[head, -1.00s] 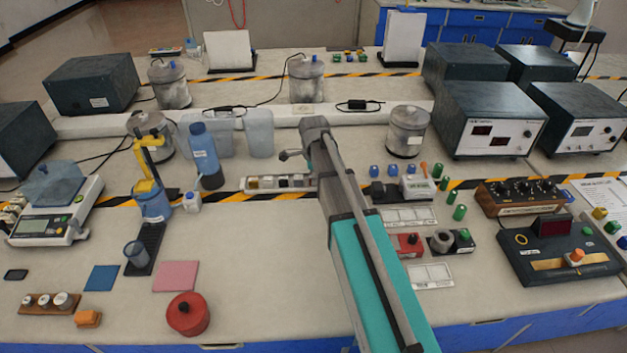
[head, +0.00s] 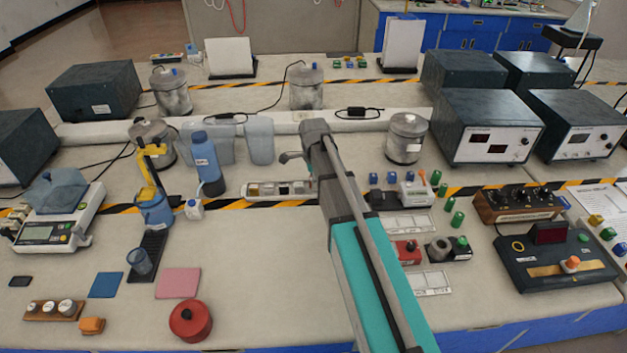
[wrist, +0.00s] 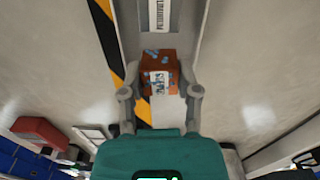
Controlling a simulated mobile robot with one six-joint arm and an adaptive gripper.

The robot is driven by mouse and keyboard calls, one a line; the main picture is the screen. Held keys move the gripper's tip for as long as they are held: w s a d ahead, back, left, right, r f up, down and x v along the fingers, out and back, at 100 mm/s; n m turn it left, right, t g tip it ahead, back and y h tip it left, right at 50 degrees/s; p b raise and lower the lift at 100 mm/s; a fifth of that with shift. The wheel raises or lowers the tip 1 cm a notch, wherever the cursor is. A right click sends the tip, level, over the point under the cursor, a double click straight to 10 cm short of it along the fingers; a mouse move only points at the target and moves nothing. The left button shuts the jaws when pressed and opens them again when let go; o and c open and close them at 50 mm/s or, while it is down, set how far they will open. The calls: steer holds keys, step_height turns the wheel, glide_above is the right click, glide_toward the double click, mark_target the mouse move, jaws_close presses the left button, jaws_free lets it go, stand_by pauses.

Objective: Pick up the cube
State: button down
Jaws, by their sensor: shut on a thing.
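The cube (wrist: 159,75) is orange-brown with blue-grey patches and a white printed label. It shows in the wrist view between the two grey fingers of my gripper (wrist: 160,88). The fingers stand at its left and right sides and are shut on it. A pale strip with a printed label runs behind the cube; I cannot tell how far the cube is from it. In the head view my grey and teal arm reaches over the bench, and the cube cannot be made out there.
A white power strip (head: 265,190) lies left of the arm. A blue bottle (head: 206,160) and clear tubs stand farther left. A metal canister (head: 407,138) and dark instrument boxes (head: 487,127) stand to the right.

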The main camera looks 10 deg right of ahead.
steer(key=s+r+p, duration=1)
steer(key=s, duration=0.4)
steer(key=shift+r, duration=0.4)
steer(key=shift+s, duration=0.15)
stand_by(0.5)
